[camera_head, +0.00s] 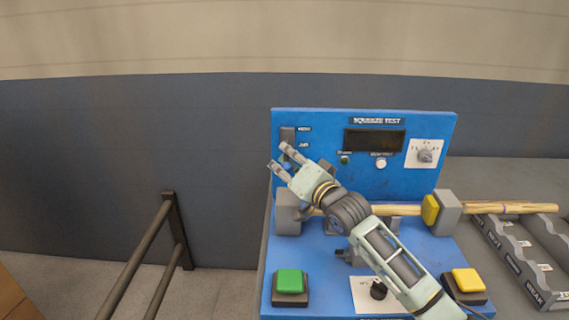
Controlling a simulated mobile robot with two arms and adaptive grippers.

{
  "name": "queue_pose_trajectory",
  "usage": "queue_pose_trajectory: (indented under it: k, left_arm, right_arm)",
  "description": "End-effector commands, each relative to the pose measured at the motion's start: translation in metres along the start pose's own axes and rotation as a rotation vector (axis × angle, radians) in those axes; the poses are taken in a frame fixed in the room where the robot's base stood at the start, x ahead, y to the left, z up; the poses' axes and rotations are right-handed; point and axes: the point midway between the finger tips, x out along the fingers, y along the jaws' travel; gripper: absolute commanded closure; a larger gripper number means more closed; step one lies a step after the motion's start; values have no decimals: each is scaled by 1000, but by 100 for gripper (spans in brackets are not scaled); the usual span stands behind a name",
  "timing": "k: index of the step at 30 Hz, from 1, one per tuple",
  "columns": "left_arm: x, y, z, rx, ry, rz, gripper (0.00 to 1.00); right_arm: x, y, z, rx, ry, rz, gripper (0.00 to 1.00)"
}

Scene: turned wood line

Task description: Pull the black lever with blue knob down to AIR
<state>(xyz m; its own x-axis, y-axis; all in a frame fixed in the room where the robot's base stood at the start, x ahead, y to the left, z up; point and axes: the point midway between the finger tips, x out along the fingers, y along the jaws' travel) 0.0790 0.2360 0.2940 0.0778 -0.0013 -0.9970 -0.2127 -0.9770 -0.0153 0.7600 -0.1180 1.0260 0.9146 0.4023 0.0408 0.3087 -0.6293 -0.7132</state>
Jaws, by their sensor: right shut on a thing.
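The blue knob (287,166) of the lever shows between the fingers of my right gripper (280,156), at the left edge of the blue panel. My right gripper is shut on the knob; its arm comes in from the lower right. A dark lever slot plate (288,134) shows just above the fingers. Two small labels stand beside it, and the lower one (304,145) seems to read AIR. The knob sits slightly below that label in the picture. The black lever itself is mostly hidden by the gripper. My left gripper is not in view.
The SQUEEZE TEST panel (440,125) has a dark display (374,140) and a grey dial (425,155). A wooden rod (400,210) lies across the station behind my arm. Green (290,281) and yellow (467,280) buttons flank the front. Grey racks (512,262) stand right; a dark railing (170,240) stands left.

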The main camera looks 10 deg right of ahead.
Motion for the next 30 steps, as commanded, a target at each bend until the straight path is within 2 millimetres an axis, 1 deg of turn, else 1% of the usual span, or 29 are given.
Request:
queue_pose_trajectory:
  k: [1, 9, 10, 16, 23, 26, 30]
  left_arm:
    - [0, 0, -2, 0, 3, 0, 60]
    - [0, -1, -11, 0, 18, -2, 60]
    - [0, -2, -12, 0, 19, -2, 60]
    - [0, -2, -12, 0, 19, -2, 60]
    - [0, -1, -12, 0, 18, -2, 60]
    - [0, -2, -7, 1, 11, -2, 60]
    - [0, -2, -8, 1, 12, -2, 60]
  right_arm:
    - [0, 2, 3, -1, -5, 4, 100]
    - [0, 2, 4, 0, -6, 5, 100]
    - [0, 2, 4, 1, -6, 5, 84]
    - [0, 1, 2, 1, -4, 3, 66]
    - [0, 1, 1, 1, -2, 2, 65]
    - [-1, 1, 1, 1, -2, 1, 65]
    - [-12, 2, 1, 2, -2, 2, 65]
